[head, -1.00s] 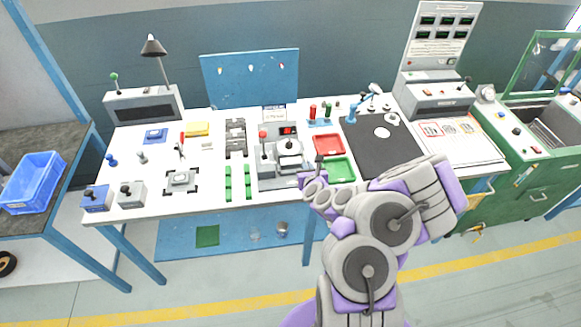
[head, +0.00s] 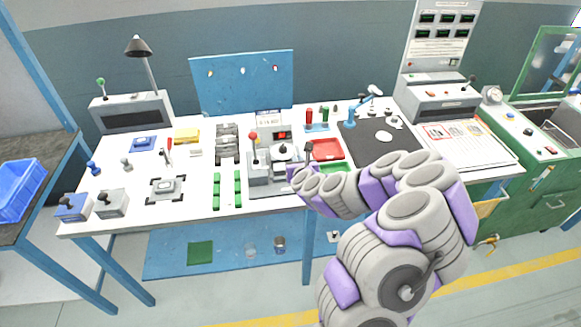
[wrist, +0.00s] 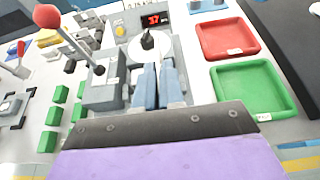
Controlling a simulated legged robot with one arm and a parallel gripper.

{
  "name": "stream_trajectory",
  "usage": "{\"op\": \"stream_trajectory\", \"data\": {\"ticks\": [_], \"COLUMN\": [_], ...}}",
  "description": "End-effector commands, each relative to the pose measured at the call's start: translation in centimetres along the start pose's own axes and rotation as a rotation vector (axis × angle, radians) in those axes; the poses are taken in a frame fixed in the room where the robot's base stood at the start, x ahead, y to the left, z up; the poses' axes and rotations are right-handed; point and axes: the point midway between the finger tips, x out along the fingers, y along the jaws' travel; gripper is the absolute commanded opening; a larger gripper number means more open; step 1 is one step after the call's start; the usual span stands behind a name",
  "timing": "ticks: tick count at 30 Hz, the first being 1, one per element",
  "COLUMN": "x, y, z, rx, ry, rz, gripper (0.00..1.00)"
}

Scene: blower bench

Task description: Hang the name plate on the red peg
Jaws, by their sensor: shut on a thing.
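The blue board (head: 243,85) stands upright at the back of the bench and carries several small pegs; the red peg (head: 275,69) is the rightmost. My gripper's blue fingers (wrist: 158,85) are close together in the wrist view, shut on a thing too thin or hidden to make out. They are in front of a white dome with a black knob (wrist: 148,42); I cannot tell whether they touch it. In the head view my arm hides the fingers. I cannot identify the name plate for certain; a small white lettered card (head: 268,118) stands behind the grey device.
A red-balled lever (wrist: 47,15) rises left of my fingers. A red tray (wrist: 227,38) and a green tray (wrist: 253,90) lie to the right. Green blocks (head: 227,190) lie left of the device. A lamp (head: 139,47) stands at the back left.

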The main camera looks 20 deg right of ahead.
Motion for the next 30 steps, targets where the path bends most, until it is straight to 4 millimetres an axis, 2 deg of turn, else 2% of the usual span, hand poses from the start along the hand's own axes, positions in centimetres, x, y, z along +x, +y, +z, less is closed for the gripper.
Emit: {"op": "stream_trajectory", "data": {"ticks": [3, 7, 14, 18, 21, 30], "x": [1.1, 2.1, 3.5, 4.4, 4.7, 4.7], "y": [1.2, 1.9, 1.7, 1.4, 1.5, 1.9], "z": [0.7, 0.9, 1.4, -1.0, -1.8, -2.0], "rx": [-0.01, -0.011, -0.004, -0.004, -0.003, -0.005], "ry": [-0.001, 0.0, -0.003, 0.005, 0.003, -0.003], "rz": [0.003, 0.003, 0.002, 0.004, 0.001, 0.001], "gripper": [0.0, 0.0, 0.0, 0.0, 0.0, 0.0]}}
